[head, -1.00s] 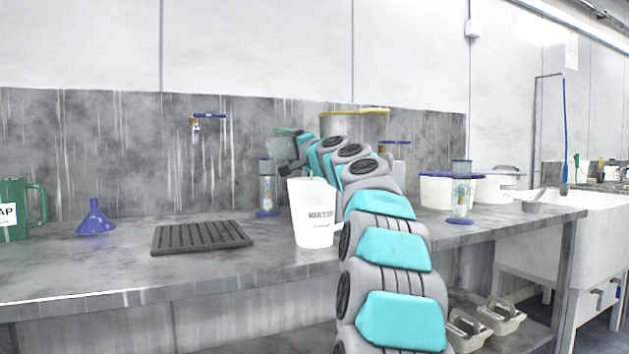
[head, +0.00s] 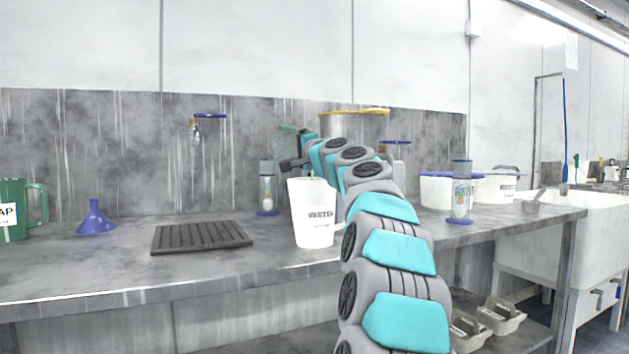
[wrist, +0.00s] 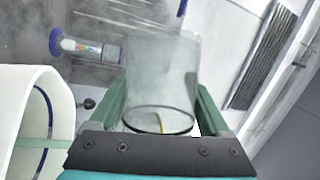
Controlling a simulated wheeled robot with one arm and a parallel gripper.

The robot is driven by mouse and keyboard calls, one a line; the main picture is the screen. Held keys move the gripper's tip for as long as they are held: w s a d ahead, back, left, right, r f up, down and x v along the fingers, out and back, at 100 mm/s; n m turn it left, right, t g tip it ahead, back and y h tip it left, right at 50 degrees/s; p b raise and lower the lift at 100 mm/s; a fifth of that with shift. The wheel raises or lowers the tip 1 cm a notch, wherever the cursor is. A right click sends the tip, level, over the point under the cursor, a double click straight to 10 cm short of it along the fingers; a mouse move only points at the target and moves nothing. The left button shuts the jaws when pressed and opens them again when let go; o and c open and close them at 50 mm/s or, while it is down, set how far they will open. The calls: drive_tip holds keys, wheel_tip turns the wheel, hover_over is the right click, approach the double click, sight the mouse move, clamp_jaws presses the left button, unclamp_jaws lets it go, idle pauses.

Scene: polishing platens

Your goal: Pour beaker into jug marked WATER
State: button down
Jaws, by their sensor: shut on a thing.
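The white jug marked WATER (head: 314,214) stands upright near the middle of the bench in the head view. My gripper (head: 289,148) is above and behind the jug's left side there. In the wrist view my gripper (wrist: 158,110) is shut on the clear glass beaker (wrist: 160,72), which lies between its green fingers. The beaker is hard to make out in the head view. I cannot tell how full it is, and no stream of liquid shows.
A black rack (head: 201,237), a blue funnel (head: 95,218) and a green jug (head: 20,208) stand to the left. Cylinders with blue bases (head: 267,190) (head: 460,193) stand on either side. A white vessel (wrist: 32,115) is close at left in the wrist view.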

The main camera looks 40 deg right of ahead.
drive_tip(key=shift+s+d+r+m, duration=0.15)
drive_tip(key=shift+r+m, duration=0.1)
drive_tip(key=shift+m, duration=0.35)
drive_tip(key=shift+s+d+f+m+t+h+b, duration=0.15)
drive_tip(key=shift+f+m+t+h+b, duration=0.15)
drive_tip(key=shift+m+b, duration=0.2)
drive_tip(key=shift+w+d+f+m+t+h+b, duration=0.1)
drive_tip(key=shift+d+f+m+t+h+b, duration=0.1)
drive_tip(key=shift+m+h+b, duration=0.3)
idle(0.6)
drive_tip(key=shift+s+d+r+m, duration=0.2)
drive_tip(key=shift+r+m, duration=0.15)
drive_tip(key=shift+m, duration=0.65)
drive_tip(key=shift+s+d+r+m+t+h, duration=0.1)
drive_tip(key=shift+d+r+m+t+h, duration=0.1)
drive_tip(key=shift+m+h, duration=0.4)
drive_tip(key=shift+s+d+r+m+t+h, duration=0.15)
drive_tip(key=shift+d+m+h, duration=0.2)
drive_tip(key=shift+m, duration=0.45)
drive_tip(key=shift+s+d+r+m+t+h, duration=0.1)
drive_tip(key=shift+m+h, duration=0.45)
drive_tip(key=shift+m, duration=0.15)
idle(0.4)
drive_tip(key=shift+n+y, duration=0.3)
